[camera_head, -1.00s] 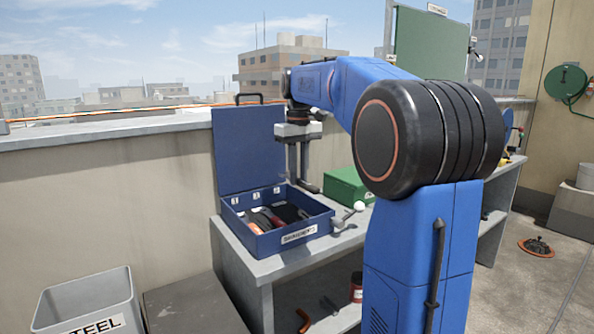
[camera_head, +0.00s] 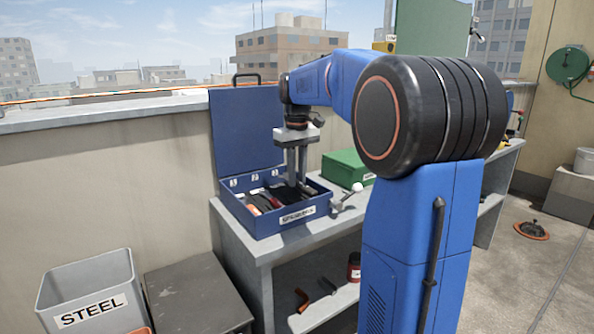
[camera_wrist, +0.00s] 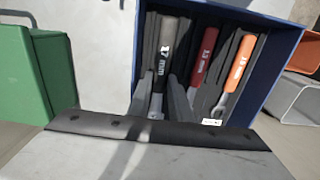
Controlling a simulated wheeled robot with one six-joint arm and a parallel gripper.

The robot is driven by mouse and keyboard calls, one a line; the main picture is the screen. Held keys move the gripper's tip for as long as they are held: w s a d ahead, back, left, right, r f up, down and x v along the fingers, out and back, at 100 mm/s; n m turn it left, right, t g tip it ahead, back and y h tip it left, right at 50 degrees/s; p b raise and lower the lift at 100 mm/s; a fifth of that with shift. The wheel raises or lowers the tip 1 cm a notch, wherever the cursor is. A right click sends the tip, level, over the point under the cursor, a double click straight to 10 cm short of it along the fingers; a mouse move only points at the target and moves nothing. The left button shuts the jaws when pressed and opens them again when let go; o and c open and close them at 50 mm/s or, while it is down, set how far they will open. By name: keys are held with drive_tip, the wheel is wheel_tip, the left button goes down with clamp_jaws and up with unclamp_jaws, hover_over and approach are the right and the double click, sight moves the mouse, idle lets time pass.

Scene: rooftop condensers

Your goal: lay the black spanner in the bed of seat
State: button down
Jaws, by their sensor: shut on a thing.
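The black spanner (camera_wrist: 168,45), marked 17 mm, lies between the fingers of my gripper (camera_wrist: 162,98) in the wrist view. My gripper (camera_head: 297,180) is shut on it, pointing down into the right part of the open blue case (camera_head: 238,213). The spanner is lined up lengthwise over the leftmost bed of the dark insert in the wrist view, on the case's right side in the head view. I cannot tell whether it touches the bed's floor. A dark red spanner (camera_wrist: 203,55) and an orange spanner (camera_wrist: 238,65) lie in the neighbouring beds.
The case's raised lid (camera_head: 245,130) stands behind. A green box (camera_head: 345,167) and a white-knobbed lever (camera_head: 348,195) are right of the case on the grey bench (camera_head: 262,258). A grey STEEL bin (camera_head: 85,285) stands lower left. A red can (camera_head: 354,268) sits on the lower shelf.

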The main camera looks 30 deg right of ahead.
sight(297, 187)
drive_tip(key=shift+f, duration=1.6)
drive_tip(key=shift+f, duration=0.45)
drive_tip(key=c, duration=1.5)
unclamp_jaws()
drive_tip(key=shift+c, duration=0.2)
wheel_tip(297, 187, up, 18)
drive_tip(key=shift+f, duration=0.2)
drive_tip(key=s+a+f+t, duration=0.1)
drive_tip(key=s+a+f, duration=0.4)
drive_tip(key=s, duration=0.3)
drive_tip(key=s+a+f+t, duration=0.1)
drive_tip(key=s+a+f, duration=0.5)
drive_tip(key=s, duration=0.2)
drive_tip(key=s+a+f+t, duration=0.1)
drive_tip(key=s+a+f, duration=0.1)
drive_tip(key=s+f, duration=0.5)
drive_tip(key=s+a+f+t, duration=0.1)
drive_tip(key=s+a+f, duration=0.1)
drive_tip(key=s+f, duration=0.5)
wheel_tip(297, 187, down, 3)
drive_tip(key=shift+a+f+t, duration=0.15)
drive_tip(key=shift+a+t, duration=0.25)
